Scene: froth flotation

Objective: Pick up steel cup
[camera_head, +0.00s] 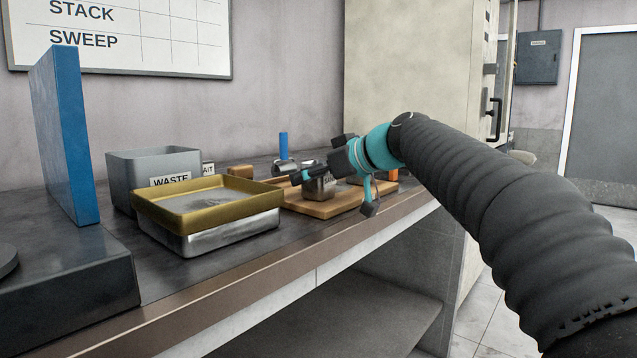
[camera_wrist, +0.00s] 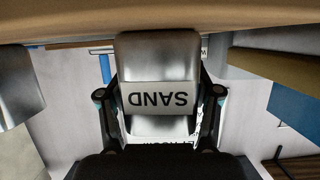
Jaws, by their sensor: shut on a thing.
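A steel cup (camera_wrist: 160,58) with a white SAND label fills the middle of the wrist view, its lettering upside down there. My gripper (camera_wrist: 160,98) has one finger on each side of the cup and is shut on it. In the head view the cup (camera_head: 320,189) shows small at the wooden board (camera_head: 325,208), partly hidden by my gripper (camera_head: 312,176). The cup looks upright. I cannot tell whether its base touches the board or is just above it.
Another metal vessel (camera_wrist: 18,85) is at the left of the wrist view. On the bench, a brass-coloured tray (camera_head: 262,191) sits on a steel pan, before a grey WASTE bin (camera_head: 130,163). A tall blue panel (camera_head: 65,135) stands left. An orange object (camera_head: 392,174) lies beyond my wrist.

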